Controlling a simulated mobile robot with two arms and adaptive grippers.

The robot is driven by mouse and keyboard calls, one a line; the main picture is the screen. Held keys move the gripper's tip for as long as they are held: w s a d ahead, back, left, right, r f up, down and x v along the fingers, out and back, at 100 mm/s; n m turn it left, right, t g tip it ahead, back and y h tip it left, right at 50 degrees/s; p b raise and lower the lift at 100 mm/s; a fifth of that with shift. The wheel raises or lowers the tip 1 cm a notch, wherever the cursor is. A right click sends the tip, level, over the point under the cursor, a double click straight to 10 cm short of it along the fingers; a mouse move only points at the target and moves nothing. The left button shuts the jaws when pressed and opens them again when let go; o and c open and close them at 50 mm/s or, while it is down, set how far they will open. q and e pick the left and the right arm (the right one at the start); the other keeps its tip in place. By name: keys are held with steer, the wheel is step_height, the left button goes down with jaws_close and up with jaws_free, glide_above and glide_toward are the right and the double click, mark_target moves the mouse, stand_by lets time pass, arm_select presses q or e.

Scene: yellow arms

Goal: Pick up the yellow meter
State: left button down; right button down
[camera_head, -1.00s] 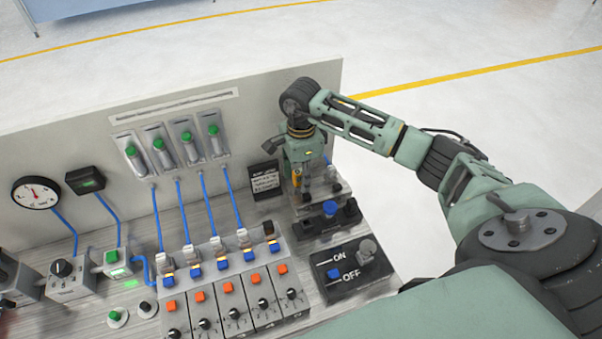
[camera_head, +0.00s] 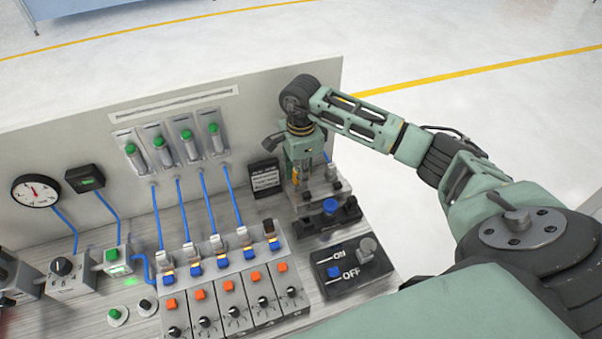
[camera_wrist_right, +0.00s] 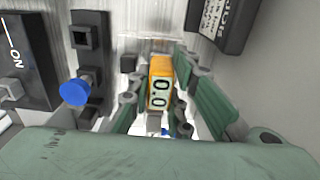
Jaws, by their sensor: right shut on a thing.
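The yellow meter (camera_wrist_right: 160,82) shows in the right wrist view between the fingers of my right gripper. Its display reads 0.0. In the head view only a small yellow-orange part of the meter (camera_head: 295,176) shows beside the fingers. My right gripper (camera_head: 304,184) points down at the back right of the panel, and its fingers are shut on the meter; they also show in the right wrist view (camera_wrist_right: 158,95). The lower end of the meter is hard to make out. My left gripper is not in view.
A black base with a blue knob (camera_head: 330,208) stands just in front of the gripper. An ON/OFF switch box (camera_head: 349,270) is nearer. A black label sign (camera_head: 265,178) is close on the left, and the upright back panel (camera_head: 262,115) rises behind.

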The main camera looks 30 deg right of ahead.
steer(key=shift+r+b, duration=0.4)
steer(key=shift+r, duration=0.2)
step_height(320, 180, up, 3)
steer(key=shift+s+f+b, duration=0.1)
steer(key=shift+b, duration=0.7)
steer(key=s+r+b, duration=0.3)
steer(key=s+r, duration=0.4)
steer(key=s, duration=0.4)
steer(key=shift+s+d, duration=0.25)
steer(key=shift+d, duration=0.05)
